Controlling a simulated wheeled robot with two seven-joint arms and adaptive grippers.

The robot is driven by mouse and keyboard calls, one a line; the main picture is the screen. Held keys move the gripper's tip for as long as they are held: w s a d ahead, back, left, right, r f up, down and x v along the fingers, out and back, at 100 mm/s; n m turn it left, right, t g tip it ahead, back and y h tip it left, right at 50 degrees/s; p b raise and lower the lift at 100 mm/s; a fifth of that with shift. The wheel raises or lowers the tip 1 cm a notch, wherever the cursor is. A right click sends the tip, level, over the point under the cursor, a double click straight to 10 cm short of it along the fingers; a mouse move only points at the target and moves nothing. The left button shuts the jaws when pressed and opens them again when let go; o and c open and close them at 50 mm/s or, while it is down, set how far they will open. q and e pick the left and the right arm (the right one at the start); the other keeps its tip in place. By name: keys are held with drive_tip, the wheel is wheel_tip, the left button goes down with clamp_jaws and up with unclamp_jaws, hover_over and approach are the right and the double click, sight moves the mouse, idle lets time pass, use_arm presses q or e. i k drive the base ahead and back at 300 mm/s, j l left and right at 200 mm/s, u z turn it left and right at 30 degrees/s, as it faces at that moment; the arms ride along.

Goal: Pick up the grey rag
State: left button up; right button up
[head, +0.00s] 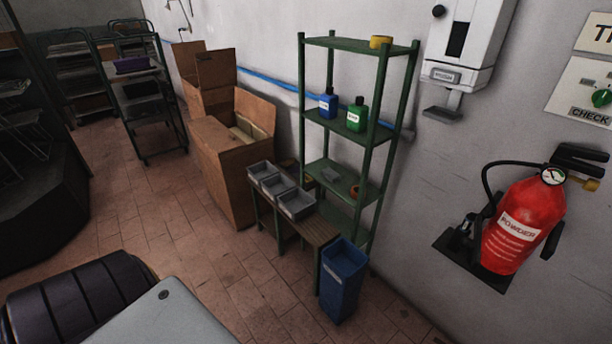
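No other thing that I can see looks clearly like a grey rag. Neither of my grippers shows in the head view.
Below the rack are a low bench (313,230) with grey bins (297,205) and a blue bin (342,279). Cardboard boxes (226,165) stand beside them. A red fire extinguisher (522,226) is at the right wall. The tiled floor (150,215) at left centre is clear.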

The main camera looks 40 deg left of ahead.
sight(331, 175)
drive_tip(key=u, duration=1)
